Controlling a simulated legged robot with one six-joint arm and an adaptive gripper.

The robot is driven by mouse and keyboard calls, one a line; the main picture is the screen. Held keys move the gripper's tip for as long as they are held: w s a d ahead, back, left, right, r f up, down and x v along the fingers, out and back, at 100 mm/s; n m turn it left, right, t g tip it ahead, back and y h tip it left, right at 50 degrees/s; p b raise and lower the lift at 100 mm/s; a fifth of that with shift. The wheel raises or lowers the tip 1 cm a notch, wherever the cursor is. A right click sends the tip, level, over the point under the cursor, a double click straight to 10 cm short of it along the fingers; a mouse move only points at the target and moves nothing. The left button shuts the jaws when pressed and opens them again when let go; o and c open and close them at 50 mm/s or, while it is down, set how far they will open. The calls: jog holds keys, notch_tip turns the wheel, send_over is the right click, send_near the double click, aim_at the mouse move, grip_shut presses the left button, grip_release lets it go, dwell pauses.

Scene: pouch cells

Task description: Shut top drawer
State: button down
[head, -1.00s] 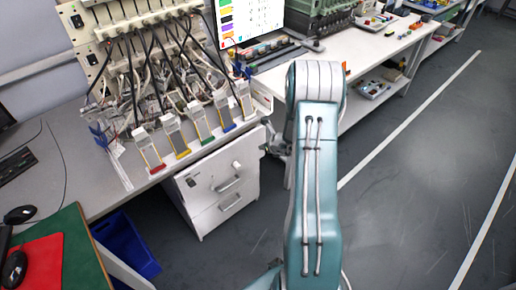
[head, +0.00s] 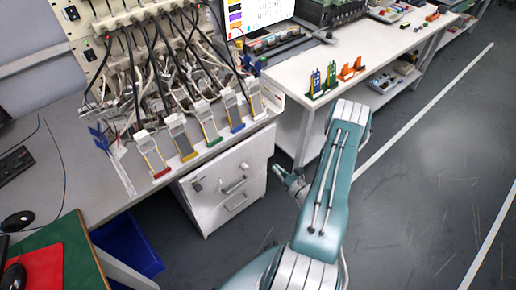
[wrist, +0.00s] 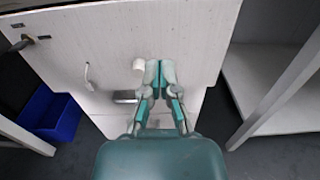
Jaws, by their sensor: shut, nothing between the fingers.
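The white drawer cabinet (head: 229,205) stands under the bench, with its top drawer (head: 206,177) above a lower one. In the head view, I cannot tell whether the top drawer stands out from the cabinet. My gripper (head: 278,171) is right of the drawer front, apart from it in the picture. In the wrist view, my gripper (wrist: 159,66) is shut and empty, its tips over the white front (wrist: 110,40), just right of a small white knob (wrist: 139,63). A metal handle (wrist: 125,97) shows lower left, partly near the fingers. Contact with the front cannot be told.
The bench (head: 75,150) above holds pouch cells with colored clips and many cables. A blue bin (head: 128,248) sits on the floor left of the cabinet. A second white table (head: 300,85) stands to the right. Open grey floor (head: 430,170) lies right of my arm.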

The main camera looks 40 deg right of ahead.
aim_at(252, 143)
jog(key=w, duration=1.3)
jog(key=shift+w, duration=0.3)
jog(key=shift+f, duration=0.1)
jog(key=shift+d, duration=0.15)
jog(key=shift+w, duration=0.1)
